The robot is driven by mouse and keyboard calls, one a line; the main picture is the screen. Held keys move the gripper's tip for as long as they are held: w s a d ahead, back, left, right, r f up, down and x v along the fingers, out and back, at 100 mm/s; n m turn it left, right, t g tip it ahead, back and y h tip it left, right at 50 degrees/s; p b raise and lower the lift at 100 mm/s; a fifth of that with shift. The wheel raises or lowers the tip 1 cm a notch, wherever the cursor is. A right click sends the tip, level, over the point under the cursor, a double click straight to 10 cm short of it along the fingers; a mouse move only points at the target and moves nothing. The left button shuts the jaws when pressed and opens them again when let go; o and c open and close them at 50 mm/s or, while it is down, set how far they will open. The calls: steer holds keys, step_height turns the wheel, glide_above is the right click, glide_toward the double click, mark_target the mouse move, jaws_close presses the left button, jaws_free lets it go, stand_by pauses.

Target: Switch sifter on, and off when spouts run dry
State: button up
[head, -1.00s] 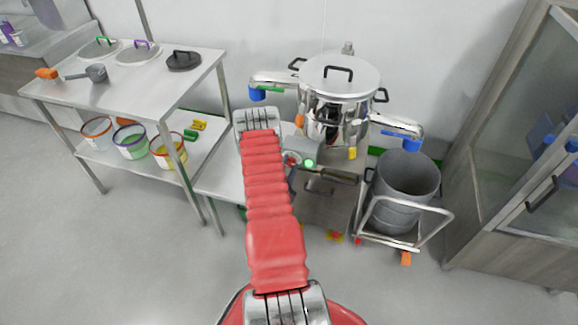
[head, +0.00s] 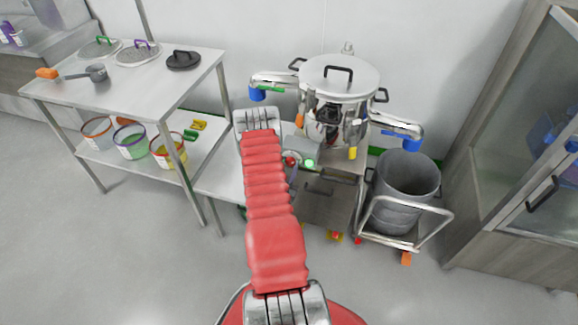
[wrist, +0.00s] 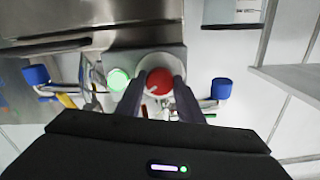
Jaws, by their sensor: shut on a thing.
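The steel sifter (head: 338,80) stands against the back wall with its lid on. Its left spout (head: 270,80) and right spout (head: 395,125) end in blue sleeves; I cannot make out any flow from them. A grey control box below it carries a red knob (head: 291,160) and a glowing green lamp (head: 309,163). In the wrist view, the two fingers of my gripper (wrist: 159,88) are shut on either side of the red knob (wrist: 158,81), with the lit green lamp (wrist: 119,79) beside it. In the head view my arm hides most of my gripper.
A grey drum (head: 408,180) on a trolley stands below the right spout. A steel table (head: 135,75) with lids and a scoop is at left, with buckets on its lower shelf. A glazed cabinet (head: 520,150) bounds the right. The floor in front is clear.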

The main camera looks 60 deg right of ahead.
steer(key=n, duration=0.5)
steer(key=shift+n, duration=0.3)
steer(key=n, duration=0.5)
steer(key=shift+n, duration=0.4)
steer(key=shift+w, duration=0.1)
steer(key=o, duration=1.1)
steer(key=shift+c, duration=0.2)
steer(key=shift+a, duration=0.15)
steer(key=s+a, duration=0.2)
steer(key=a, duration=1.1)
steer(key=shift+s+a, duration=0.15)
steer(key=shift+a, duration=0.05)
